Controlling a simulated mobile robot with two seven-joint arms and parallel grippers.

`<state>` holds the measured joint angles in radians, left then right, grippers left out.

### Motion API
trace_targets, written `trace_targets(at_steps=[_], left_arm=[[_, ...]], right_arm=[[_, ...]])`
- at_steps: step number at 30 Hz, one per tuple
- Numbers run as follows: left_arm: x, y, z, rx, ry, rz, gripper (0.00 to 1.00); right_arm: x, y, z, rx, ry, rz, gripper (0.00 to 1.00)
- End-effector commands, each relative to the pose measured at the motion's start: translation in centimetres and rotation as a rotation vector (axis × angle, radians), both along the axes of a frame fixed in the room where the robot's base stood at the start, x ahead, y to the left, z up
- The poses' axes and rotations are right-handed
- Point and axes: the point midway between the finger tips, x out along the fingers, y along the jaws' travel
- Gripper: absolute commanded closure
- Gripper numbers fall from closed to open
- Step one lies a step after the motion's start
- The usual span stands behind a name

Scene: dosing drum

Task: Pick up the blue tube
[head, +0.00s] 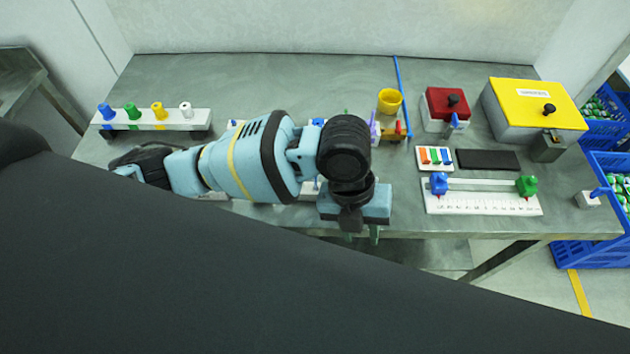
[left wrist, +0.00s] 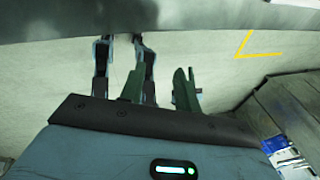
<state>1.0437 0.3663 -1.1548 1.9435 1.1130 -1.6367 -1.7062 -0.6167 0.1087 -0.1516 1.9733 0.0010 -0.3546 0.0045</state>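The blue tube (head: 106,112) stands upright at the left end of a white rack (head: 175,118) at the far left of the table, in a row with a green, a yellow and a white tube. My left gripper (head: 360,236) hangs at the table's front edge, far to the right of the blue tube. In the left wrist view, the two green fingers of this gripper (left wrist: 158,88) stand apart with nothing between them. The blue tube does not show in that view. My right gripper is not in view.
A yellow cup (head: 390,101), a red box (head: 446,107), a yellow-lidded box (head: 537,108) and a white ruled slide (head: 484,198) stand on the right. My left arm hides the table's middle. The back left is clear.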

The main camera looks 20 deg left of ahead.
Motion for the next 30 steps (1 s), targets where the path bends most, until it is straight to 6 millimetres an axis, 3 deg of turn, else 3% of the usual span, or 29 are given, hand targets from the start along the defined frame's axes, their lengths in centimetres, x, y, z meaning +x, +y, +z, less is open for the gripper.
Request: trace_targets(at_steps=[6, 13, 21, 30], left_arm=[[4.5, 3.8, 3.0, 0.137, -0.067, -0.323, 0.67], [7.7, 7.4, 6.2, 0.225, -0.071, -0.521, 0.67], [9.1, 9.1, 8.0, 0.255, -0.064, -0.599, 0.67], [8.9, 9.2, 7.0, 0.255, -0.061, -0.601, 0.67]], right_arm=[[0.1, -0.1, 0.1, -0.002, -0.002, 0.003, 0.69], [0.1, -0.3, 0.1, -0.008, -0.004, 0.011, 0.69], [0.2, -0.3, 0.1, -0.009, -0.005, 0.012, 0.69], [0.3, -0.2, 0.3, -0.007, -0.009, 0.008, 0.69]])
